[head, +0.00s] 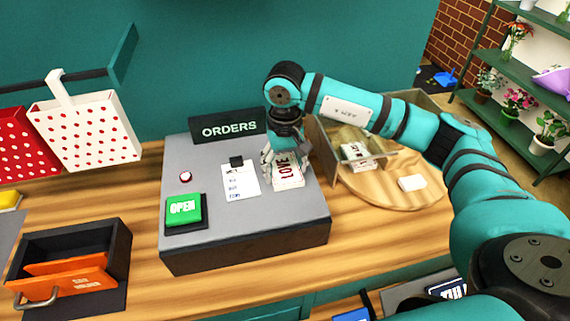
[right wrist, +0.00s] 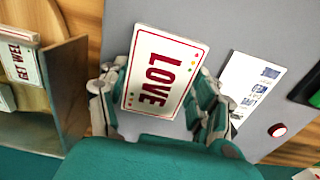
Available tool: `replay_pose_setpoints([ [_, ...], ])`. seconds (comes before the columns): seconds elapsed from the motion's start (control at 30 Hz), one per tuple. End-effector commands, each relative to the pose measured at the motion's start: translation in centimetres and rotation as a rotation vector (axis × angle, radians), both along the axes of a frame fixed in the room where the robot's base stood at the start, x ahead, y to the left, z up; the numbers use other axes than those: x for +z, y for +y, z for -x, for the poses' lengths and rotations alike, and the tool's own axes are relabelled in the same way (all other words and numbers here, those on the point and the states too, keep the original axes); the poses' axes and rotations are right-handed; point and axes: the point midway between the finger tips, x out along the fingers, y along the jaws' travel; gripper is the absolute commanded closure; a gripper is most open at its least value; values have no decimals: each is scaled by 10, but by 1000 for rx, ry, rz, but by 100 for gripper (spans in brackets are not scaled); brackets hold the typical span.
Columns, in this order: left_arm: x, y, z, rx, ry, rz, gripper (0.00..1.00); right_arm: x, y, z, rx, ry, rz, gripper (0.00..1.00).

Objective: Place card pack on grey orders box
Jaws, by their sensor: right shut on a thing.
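The card pack (head: 288,172) is white with a red border and the word LOVE. It is at the right part of the grey orders box (head: 250,237), over its top face; I cannot tell whether it touches the surface. My right gripper (head: 285,160) reaches down from behind and is shut on the pack. In the right wrist view the pack (right wrist: 165,75) sits between the two fingers, with the grey box top (right wrist: 225,40) behind it. My left gripper is not in view.
On the box are a green OPEN button (head: 183,208), a paper order slip (head: 240,181) and a small red button (head: 185,176). An ORDERS sign (head: 229,126) stands at its back. Right of it, a round wooden tray (head: 400,195) has dividers and cards. An orange drawer organiser stands left.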

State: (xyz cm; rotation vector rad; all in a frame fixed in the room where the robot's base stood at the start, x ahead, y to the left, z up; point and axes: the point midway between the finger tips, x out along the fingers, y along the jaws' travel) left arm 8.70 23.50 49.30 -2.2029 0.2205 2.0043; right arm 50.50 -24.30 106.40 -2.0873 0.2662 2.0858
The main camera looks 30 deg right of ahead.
Motion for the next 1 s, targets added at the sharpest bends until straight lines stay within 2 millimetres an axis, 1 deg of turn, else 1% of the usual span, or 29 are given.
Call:
replay_pose_setpoints([
  [0.1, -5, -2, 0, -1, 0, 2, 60, -4, 0, 0, 0, -1, 0, 69],
  [0.13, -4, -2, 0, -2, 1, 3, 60, -3, 0, 0, 0, 0, 0, 33],
  [0.3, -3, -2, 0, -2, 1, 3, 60, -2, 0, 0, 0, 0, 0, 12],
  [0.57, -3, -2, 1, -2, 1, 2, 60, -1, 0, 0, 0, 0, 0, 12],
  [0.67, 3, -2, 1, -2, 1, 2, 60, 4, 0, 0, 0, 0, 0, 12],
  [0.7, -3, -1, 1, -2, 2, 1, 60, 5, 0, -1, 0, -3, 0, 12],
  [0.77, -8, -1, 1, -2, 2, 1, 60, 13, 0, -2, 0, -7, -1, 12],
  [0.87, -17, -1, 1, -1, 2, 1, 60, 33, 0, -1, 0, -8, -1, 12],
  [1.0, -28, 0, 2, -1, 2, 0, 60, 65, 0, -1, 0, -8, -2, 12],
])
